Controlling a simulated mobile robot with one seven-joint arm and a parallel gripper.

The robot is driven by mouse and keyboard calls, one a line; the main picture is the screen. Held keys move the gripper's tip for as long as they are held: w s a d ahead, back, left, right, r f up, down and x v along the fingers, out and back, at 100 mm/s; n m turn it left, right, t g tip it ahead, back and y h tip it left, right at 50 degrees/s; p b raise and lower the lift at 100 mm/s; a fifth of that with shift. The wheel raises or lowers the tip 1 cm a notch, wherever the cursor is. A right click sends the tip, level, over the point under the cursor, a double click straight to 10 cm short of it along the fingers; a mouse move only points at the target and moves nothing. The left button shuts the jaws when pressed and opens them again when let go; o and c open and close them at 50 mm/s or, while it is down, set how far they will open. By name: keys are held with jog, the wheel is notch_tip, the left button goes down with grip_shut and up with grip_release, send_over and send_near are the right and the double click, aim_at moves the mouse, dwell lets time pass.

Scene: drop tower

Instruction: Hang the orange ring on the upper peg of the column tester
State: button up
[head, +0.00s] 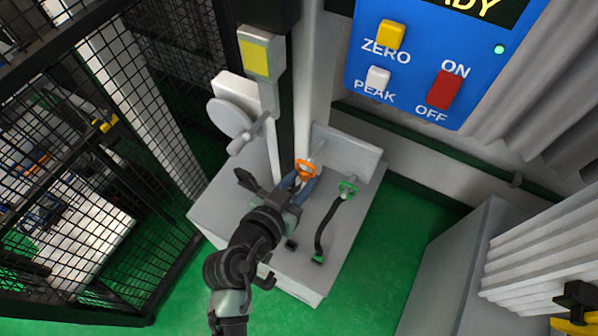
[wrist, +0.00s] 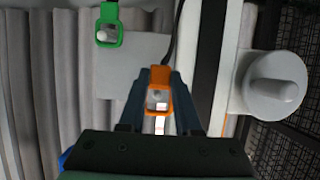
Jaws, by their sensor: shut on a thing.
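The orange ring (head: 306,162) is at the tips of my gripper (head: 298,184), low in front of the column tester (head: 283,110). In the wrist view the ring (wrist: 158,75) sits between the two dark blue fingers of my gripper (wrist: 160,95), which are shut on it. A pale round shape shows through the ring's opening; I cannot tell whether a peg passes through it. A grey peg (head: 250,134) sticks out higher on the column's left side. A large round grey knob (wrist: 278,88) on a white plate shows at the right of the wrist view.
A green ring (head: 348,187) with a black strap (head: 326,228) is right of the orange one, over the grey base (head: 338,262). A pale peg end shows inside it (wrist: 107,40). A black mesh fence (head: 60,130) stands left, and a blue control panel (head: 425,75) hangs upper right.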

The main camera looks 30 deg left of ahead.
jog(key=shift+w+d, duration=0.1)
jog(key=shift+w, duration=1.3)
jog(key=shift+b+x, duration=0.5)
jog(key=shift+x, duration=0.35)
jog(key=shift+f, duration=0.2)
jog(key=o, duration=0.7)
jog(key=shift+o, duration=0.2)
jog(key=shift+s, duration=0.15)
jog(key=b+v, duration=0.3)
jog(key=v, duration=0.9)
jog(key=shift+s+r, duration=0.25)
jog(key=shift+s, duration=0.1)
